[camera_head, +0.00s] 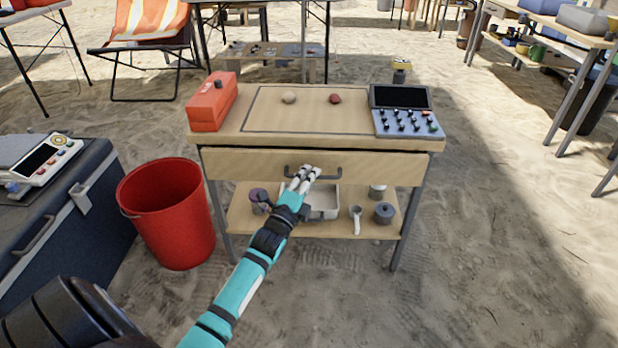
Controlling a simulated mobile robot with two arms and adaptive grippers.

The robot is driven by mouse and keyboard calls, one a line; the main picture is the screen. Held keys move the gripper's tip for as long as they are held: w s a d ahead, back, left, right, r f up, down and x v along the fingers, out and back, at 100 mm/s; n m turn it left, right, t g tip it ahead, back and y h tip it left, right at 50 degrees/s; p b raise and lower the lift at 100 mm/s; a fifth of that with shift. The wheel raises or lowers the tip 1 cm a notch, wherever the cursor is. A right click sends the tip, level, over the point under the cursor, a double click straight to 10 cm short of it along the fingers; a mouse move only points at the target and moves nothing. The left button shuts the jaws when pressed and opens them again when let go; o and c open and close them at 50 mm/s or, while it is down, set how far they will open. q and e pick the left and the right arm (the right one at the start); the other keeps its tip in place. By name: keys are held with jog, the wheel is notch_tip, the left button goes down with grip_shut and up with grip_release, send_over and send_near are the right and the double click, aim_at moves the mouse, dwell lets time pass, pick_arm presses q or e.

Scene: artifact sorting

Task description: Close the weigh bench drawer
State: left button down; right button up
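The weigh bench (225,128) stands in front of me with a wide wooden drawer (385,168) under its top. The drawer front sits close below the top's front edge, with a thin dark gap above it. I cannot tell whether it is fully flush. A dark bar handle (330,177) is on the middle of the drawer front. My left gripper (304,173) has its pale fingertips at the handle, covering its left-middle part. I cannot tell whether the fingers grip the handle or only touch it. My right gripper is not in view.
On the bench top are an orange-red case (212,103), two small lumps and a control panel (406,122). A lower shelf (240,218) holds a white tray and small containers. A red bucket (168,215) and dark chest (85,225) stand left. Sand at right is clear.

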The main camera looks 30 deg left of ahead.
pick_arm(q)
jog(key=w+a, duration=0.2)
jog(key=w, duration=0.1)
jog(key=shift+w+f+b, duration=0.1)
jog(key=shift+w+b, duration=0.05)
jog(key=shift+b, duration=0.25)
jog(key=c, duration=1.4)
grip_release()
jog(key=v, duration=1.2)
jog(key=shift+a, duration=0.1)
